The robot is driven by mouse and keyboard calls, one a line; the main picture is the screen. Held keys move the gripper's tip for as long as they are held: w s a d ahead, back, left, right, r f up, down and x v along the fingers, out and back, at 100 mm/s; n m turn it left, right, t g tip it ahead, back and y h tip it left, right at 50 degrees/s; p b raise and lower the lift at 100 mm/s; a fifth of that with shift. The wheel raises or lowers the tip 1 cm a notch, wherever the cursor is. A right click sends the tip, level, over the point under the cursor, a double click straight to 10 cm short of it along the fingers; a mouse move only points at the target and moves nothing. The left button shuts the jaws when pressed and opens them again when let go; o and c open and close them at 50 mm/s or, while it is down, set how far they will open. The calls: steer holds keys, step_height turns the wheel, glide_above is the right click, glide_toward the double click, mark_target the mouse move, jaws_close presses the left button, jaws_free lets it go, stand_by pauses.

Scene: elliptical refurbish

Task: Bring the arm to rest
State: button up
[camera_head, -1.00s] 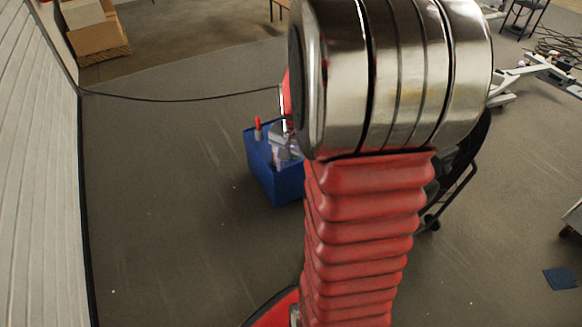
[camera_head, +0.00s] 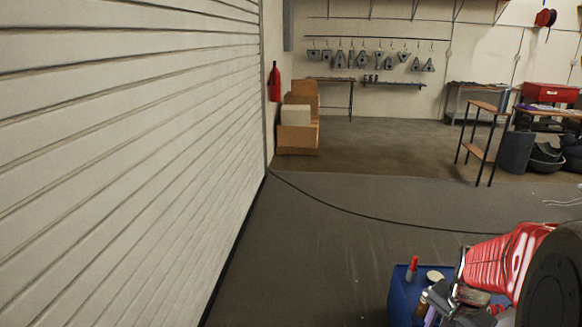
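My red ribbed arm (camera_head: 492,262) shows at the lower right, cut off by the right and bottom edges. A round black joint end faces the camera. My gripper (camera_head: 446,303) appears as metallic grey parts at the arm's far end, over or beside a blue box. It is small and partly hidden, so I cannot tell whether it is open or shut, or whether it touches the box's contents.
The blue box (camera_head: 401,298) holds a red-topped item (camera_head: 412,267) and other small things. A white slatted wall (camera_head: 130,140) runs along the left. A black cable (camera_head: 370,217) crosses the floor. Cardboard boxes (camera_head: 298,140) and a side table (camera_head: 483,140) stand farther back. The middle floor is clear.

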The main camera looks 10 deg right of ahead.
steer(key=s+a+r+n+t, duration=0.1)
steer(key=a+r+n, duration=0.3)
steer(key=a, duration=0.4)
steer(key=s+a+r+n+t, duration=0.1)
steer(key=s+a+r+n, duration=0.3)
steer(key=a+r, duration=0.2)
steer(key=s+a+r+n+t+y, duration=0.1)
steer(key=s+a+r+n+t, duration=0.1)
steer(key=a, duration=0.8)
step_height(320, 180, up, 3)
steer(key=s+n, duration=0.1)
steer(key=n, duration=0.1)
steer(key=shift+s+a+r+n, duration=0.2)
steer(key=shift+s+a+n, duration=0.05)
steer(key=shift+n, duration=0.15)
steer(key=shift+c, duration=0.6)
